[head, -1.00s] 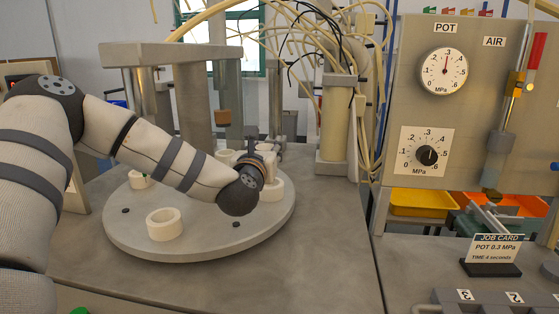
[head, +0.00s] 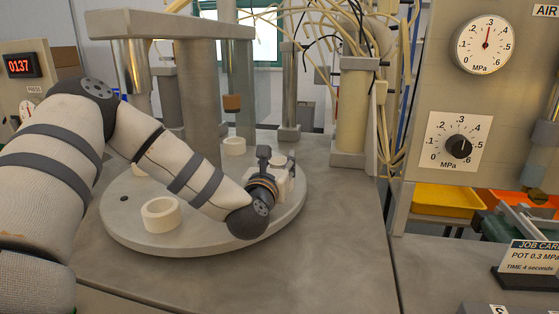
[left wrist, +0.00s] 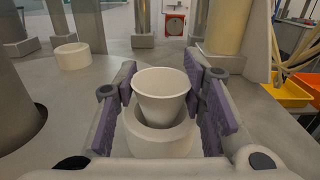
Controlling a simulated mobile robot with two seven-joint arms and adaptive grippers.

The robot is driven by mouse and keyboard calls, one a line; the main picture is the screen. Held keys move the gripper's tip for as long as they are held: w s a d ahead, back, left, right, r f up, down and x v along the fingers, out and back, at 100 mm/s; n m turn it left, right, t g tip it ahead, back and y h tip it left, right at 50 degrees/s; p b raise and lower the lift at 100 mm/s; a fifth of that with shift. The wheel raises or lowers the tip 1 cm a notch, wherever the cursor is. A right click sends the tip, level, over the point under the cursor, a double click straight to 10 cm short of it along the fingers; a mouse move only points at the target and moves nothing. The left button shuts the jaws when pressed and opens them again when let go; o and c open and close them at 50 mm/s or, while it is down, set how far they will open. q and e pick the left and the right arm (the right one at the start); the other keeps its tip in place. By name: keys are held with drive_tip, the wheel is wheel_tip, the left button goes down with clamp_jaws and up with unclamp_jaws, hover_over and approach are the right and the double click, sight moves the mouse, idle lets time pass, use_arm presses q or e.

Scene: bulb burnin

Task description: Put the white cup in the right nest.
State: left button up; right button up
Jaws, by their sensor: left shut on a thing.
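The white cup (left wrist: 162,84) is upright between the purple-padded fingers of my left gripper (left wrist: 163,105) in the left wrist view. The gripper is shut on it. The cup's narrow lower part is inside the opening of a pale ring-shaped nest (left wrist: 160,146); whether its base rests on the bottom is hidden. In the head view my left gripper (head: 272,172) is at the right side of the round grey table (head: 205,235), with the cup's pale top (head: 279,160) just showing. My right gripper is not in view.
A grey press frame (head: 200,90) rises behind. A gauge panel (head: 490,120) and a job card (head: 530,258) are at right.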

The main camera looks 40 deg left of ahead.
use_arm(q)
drive_tip(key=o, duration=0.7)
drive_tip(key=shift+f, duration=0.15)
drive_tip(key=shift+o, duration=0.2)
drive_tip(key=shift+r, duration=0.85)
drive_tip(key=v, duration=0.6)
drive_tip(key=p+v, duration=0.1)
drive_tip(key=v, duration=0.5)
drive_tip(key=shift+f, duration=0.2)
